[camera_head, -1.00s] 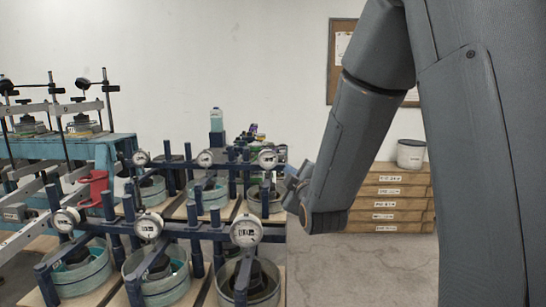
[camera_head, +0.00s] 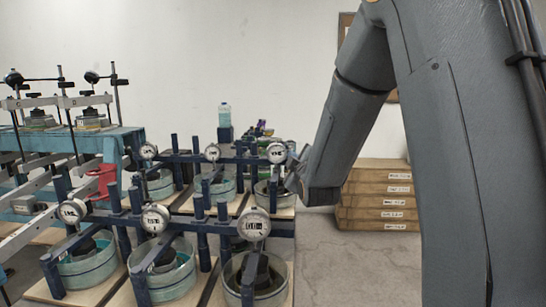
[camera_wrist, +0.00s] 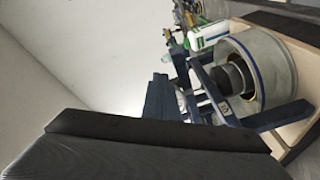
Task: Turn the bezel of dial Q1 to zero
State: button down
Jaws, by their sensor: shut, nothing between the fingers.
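Several round white dials stand on dark blue frames over round pots. The front row has a left dial (camera_head: 73,211), a middle dial (camera_head: 155,218) and a right dial (camera_head: 254,224). The back row has a left dial (camera_head: 149,151), a middle dial (camera_head: 213,152) and a right dial (camera_head: 277,153). I cannot read which is Q1, or any bezel's zero mark. My gripper (camera_head: 292,173) is shut and empty, mostly hidden by my arm, and appears beside the back right dial; contact cannot be told. No dial face is clear in the wrist view, where a dark slab fills the bottom.
A blue-capped bottle (camera_head: 224,115) stands behind the dials. Stacked labelled boxes (camera_head: 375,190) are at the right. Grey floor (camera_head: 350,260) is clear there.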

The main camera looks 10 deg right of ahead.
jog(key=shift+a, duration=0.2)
dwell(0.7)
jog(key=shift+w+a+f+b, duration=0.1)
jog(key=shift+a+f+b, duration=0.1)
jog(key=shift+f+b, duration=0.35)
jog(key=shift+a+f+b, duration=0.2)
jog(key=shift+f+b, duration=0.2)
jog(key=shift+b, duration=0.2)
jog(key=shift+a+f+b, duration=0.55)
jog(key=shift+b, duration=0.2)
jog(key=shift+d+f, duration=0.1)
jog(key=shift+f, duration=0.1)
jog(key=shift+f, duration=0.1)
jog(key=s, duration=0.6)
jog(key=shift+f, duration=0.1)
